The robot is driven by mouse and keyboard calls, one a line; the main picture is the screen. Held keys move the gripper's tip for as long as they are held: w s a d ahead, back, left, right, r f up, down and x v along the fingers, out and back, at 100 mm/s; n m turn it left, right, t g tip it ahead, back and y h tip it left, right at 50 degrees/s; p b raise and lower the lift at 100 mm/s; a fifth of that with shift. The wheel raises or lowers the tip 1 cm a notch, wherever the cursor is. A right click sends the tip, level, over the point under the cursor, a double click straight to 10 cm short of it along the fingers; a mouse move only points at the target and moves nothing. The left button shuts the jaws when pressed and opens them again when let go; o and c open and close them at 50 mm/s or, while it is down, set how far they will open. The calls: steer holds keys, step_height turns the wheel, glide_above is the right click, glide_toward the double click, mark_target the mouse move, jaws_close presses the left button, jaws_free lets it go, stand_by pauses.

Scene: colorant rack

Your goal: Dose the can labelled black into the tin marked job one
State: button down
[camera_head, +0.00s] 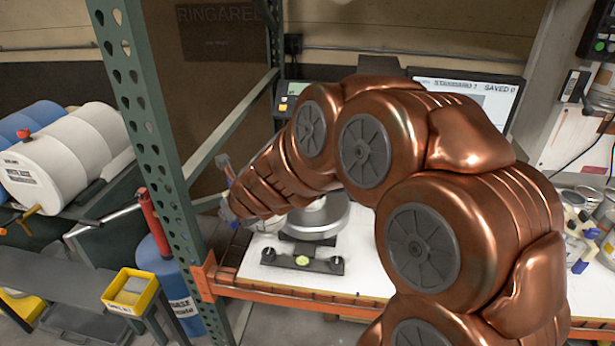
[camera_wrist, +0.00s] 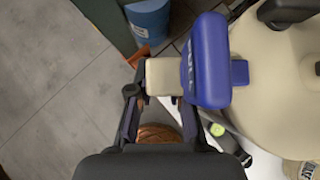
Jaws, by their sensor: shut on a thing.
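In the wrist view my gripper (camera_wrist: 160,98) is shut on a beige block with a blue T-shaped piece (camera_wrist: 207,65) on it. In the head view my gripper (camera_head: 228,192) is at the left end of my arm, over the bench's left part, and small blue and red parts show there. A round silver thing (camera_head: 322,218) stands on the bench, partly behind my arm. I cannot make out a black label or a job one mark in either view.
A green upright (camera_head: 150,130) and orange beam (camera_head: 290,292) edge the white bench. A black bar with a green level (camera_head: 302,261) lies near the front. Several small containers (camera_head: 585,230) stand at the right. A large cream body (camera_wrist: 280,80) fills the wrist view's right.

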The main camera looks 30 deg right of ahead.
mark_target(226, 193)
steer(key=shift+r, duration=2.3)
